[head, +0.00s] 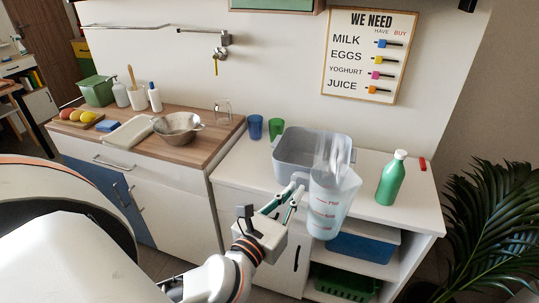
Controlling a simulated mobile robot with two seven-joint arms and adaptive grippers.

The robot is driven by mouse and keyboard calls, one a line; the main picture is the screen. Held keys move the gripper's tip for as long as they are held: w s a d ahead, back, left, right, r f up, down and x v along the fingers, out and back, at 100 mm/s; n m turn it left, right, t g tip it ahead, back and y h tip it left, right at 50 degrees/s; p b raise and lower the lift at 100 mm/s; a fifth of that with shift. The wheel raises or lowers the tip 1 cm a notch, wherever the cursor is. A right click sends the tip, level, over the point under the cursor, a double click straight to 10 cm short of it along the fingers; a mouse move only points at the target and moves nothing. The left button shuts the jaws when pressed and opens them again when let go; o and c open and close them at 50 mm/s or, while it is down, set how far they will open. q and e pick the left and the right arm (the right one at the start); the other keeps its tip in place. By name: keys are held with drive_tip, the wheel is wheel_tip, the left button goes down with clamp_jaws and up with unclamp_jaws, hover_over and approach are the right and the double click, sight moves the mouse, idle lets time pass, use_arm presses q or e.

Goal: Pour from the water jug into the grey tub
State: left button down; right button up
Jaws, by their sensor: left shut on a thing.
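The water jug (330,205) is clear, with red marks on its side. My left gripper (295,190) is shut on its handle, at the jug's left side. The jug is held up in front of the white counter's front edge and looks slightly tilted. The grey tub (292,152) stands on the counter behind it, and the jug hides part of its right side. Pale translucent streaks show above the jug's rim, against the tub; I cannot tell what they are. The water level in the jug is unclear. My right gripper is not in view.
A green bottle (391,180) stands right of the tub. A blue cup (255,127) and a green cup (276,128) stand to its left. A steel colander (178,127) and a glass (222,111) are on the wooden worktop. A blue box (362,245) is on the shelf below.

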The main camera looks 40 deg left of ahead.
use_arm(q)
drive_tip(key=w+a+r+n+g+y+b, duration=0.2)
drive_tip(key=w+a+n+g+y+b, duration=0.25)
drive_tip(key=a+n+y+b, duration=0.2)
drive_tip(key=w+a+r+n+g+y+b, duration=0.1)
drive_tip(key=w+a+n+g+y+b, duration=0.35)
drive_tip(key=a+y+b, duration=0.3)
drive_tip(key=shift+s+a+r+m+g+p, duration=0.25)
drive_tip(key=shift+s+r+m+p, duration=0.15)
drive_tip(key=shift+r+p, duration=0.45)
drive_tip(key=shift+s+a+r+m+g+p, duration=0.25)
drive_tip(key=shift+s+r+p, duration=0.3)
drive_tip(key=shift+p, duration=0.55)
drive_tip(key=shift+s+a+r+m+g+p, duration=0.15)
drive_tip(key=shift+s+r+m+g+p, duration=0.2)
drive_tip(key=shift+r+p, duration=0.5)
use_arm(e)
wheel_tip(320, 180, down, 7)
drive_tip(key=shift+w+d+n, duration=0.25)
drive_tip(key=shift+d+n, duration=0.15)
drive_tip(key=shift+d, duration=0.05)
